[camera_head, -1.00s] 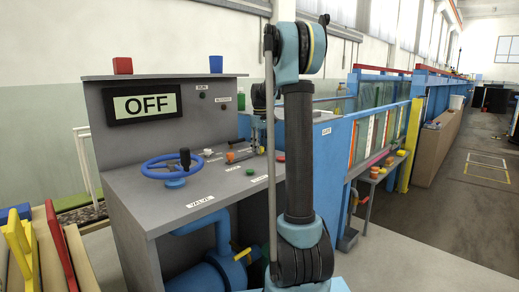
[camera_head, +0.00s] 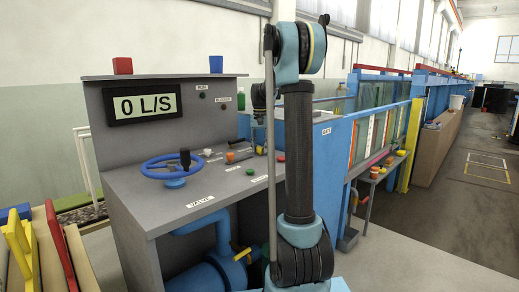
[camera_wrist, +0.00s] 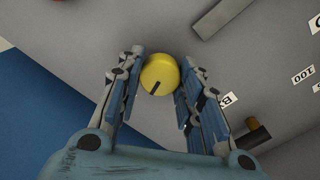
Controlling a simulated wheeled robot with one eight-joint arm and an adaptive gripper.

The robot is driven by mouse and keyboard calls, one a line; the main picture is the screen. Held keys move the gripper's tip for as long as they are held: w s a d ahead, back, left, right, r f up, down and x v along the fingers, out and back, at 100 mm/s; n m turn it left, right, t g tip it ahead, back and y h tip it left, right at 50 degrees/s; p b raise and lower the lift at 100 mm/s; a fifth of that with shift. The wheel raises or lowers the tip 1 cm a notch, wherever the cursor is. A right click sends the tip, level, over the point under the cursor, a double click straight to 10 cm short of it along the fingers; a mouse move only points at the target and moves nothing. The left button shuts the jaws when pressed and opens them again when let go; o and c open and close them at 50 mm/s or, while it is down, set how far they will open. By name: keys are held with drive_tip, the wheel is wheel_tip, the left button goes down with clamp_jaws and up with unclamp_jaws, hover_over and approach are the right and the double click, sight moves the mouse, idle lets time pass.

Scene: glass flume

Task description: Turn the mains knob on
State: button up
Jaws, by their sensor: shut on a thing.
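The mains knob (camera_wrist: 159,76) is a round yellow knob with a dark pointer line, on the grey console top in the wrist view. The line points down and slightly left there. My gripper (camera_wrist: 162,62) is shut on the knob, with one finger against each side. In the head view my arm hides the knob, and the fingers cannot be made out clearly. The display (camera_head: 145,104) on the console's upright panel reads "0 L/S".
A blue handwheel (camera_head: 172,167) with a dark handle stands on the console (camera_head: 200,185). A green button (camera_head: 250,171) and an orange control (camera_head: 230,156) are to its right. A red cup (camera_head: 122,65) sits on the panel top. The blue flume (camera_head: 326,160) stands beside the console.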

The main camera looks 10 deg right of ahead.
sight(260, 147)
drive_tip(key=shift+w+m, duration=0.1)
drive_tip(key=shift+m, duration=1.6)
drive_tip(key=o, duration=1.1)
drive_tip(key=shift+c, duration=0.2)
drive_tip(key=shift+r, duration=0.1)
wheel_tip(260, 147, up, 12)
